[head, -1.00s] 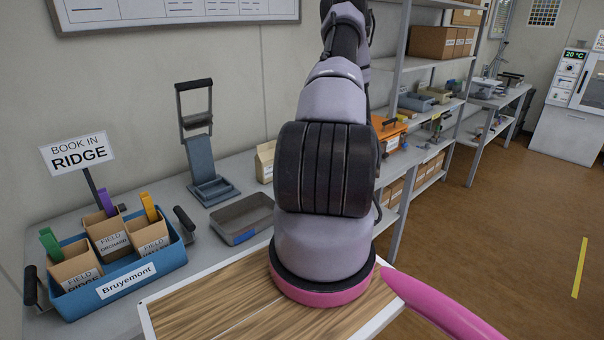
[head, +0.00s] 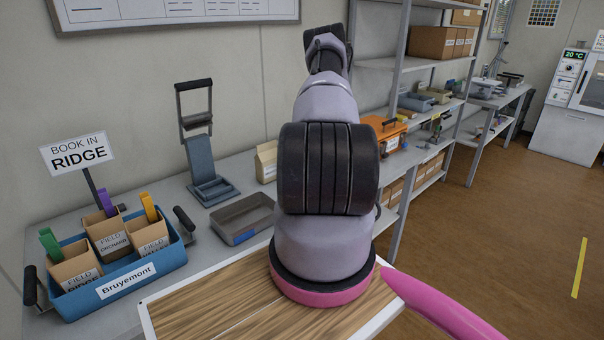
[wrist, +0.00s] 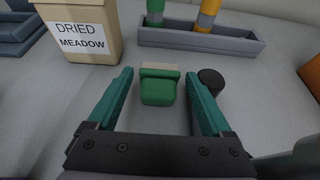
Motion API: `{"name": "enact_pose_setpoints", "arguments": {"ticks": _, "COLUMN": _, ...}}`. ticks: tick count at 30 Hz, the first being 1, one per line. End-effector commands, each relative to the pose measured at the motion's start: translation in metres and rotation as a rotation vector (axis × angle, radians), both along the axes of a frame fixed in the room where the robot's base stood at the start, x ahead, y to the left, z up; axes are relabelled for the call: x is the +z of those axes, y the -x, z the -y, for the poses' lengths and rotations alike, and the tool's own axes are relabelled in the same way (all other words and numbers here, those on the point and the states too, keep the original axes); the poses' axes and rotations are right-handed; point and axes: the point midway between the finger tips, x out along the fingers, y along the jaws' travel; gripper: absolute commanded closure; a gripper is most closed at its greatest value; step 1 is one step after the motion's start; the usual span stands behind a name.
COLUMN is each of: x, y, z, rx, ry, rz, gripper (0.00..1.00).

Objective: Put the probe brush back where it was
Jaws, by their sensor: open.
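A small green block with a pale beige edge, which looks like the probe brush (wrist: 158,88), shows in the wrist view. My gripper (wrist: 159,74) is open, with one teal finger on each side of it and a visible gap on both sides. The brush seems to rest on the grey bench top, though its underside is hidden. In the head view my arm hides the gripper and the brush.
A dark round-topped object (wrist: 211,80) stands close by the right finger. A "Dried Meadow" bag (wrist: 84,32) is to the left. A grey tray (wrist: 200,41) with green and orange cylinders lies behind. An orange case (head: 384,129) and a blue crate (head: 122,291) show in the head view.

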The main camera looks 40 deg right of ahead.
Motion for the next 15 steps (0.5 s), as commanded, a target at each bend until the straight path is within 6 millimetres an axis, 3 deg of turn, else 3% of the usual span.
{"name": "enact_pose_setpoints", "arguments": {"ticks": 10, "x": -0.0037, "y": -0.0091, "z": -0.0006, "rx": -0.001, "ry": 0.0, "rz": 0.0, "gripper": 0.16}}
{"name": "enact_pose_setpoints", "arguments": {"ticks": 15, "x": -0.0035, "y": -0.0089, "z": -0.0005, "rx": -0.001, "ry": 0.0, "rz": 0.0, "gripper": 0.81}}
